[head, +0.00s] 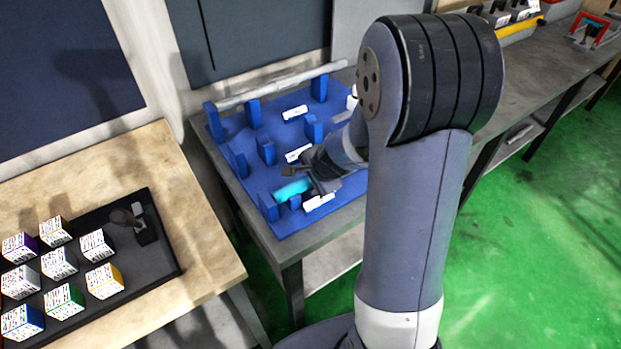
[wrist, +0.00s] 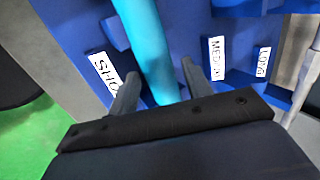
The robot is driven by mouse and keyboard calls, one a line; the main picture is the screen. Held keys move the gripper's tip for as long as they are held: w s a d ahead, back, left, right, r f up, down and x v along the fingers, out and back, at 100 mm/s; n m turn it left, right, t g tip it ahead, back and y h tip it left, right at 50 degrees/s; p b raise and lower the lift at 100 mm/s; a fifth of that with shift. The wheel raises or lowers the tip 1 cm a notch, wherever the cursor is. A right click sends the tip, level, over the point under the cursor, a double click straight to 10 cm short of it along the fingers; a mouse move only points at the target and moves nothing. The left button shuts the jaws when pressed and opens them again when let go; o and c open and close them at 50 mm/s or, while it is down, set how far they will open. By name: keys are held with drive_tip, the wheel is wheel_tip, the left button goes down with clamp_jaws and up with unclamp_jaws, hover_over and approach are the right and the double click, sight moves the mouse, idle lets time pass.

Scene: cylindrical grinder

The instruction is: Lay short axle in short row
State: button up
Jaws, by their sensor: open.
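A cyan short axle (head: 291,188) lies at the front row of the blue rack (head: 238,150), by its low supports; I cannot tell how fully it rests in them. In the wrist view the axle (wrist: 148,45) runs between the two fingers of my gripper (wrist: 158,82), which stand apart on either side of it. The SHORT label (wrist: 106,76) is just left of the axle there. In the head view my gripper (head: 316,178) is at the axle's right end, and my arm hides part of the rack.
A long grey axle (head: 285,85) lies across the rack's back row. MEDIUM (wrist: 217,58) and LONG (wrist: 263,62) labels mark other rows. A wooden table (head: 205,235) at left holds a black tray (head: 165,255) with several small boxes. The rack stands on a grey bench.

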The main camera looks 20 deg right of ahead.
drive_tip(key=shift+r, duration=0.5)
drive_tip(key=p+v, duration=0.2)
drive_tip(key=v, duration=0.9)
drive_tip(key=shift+s+p, duration=0.2)
drive_tip(key=shift+p, duration=0.2)
drive_tip(key=shift+d+r, duration=0.1)
drive_tip(key=shift+d, duration=0.05)
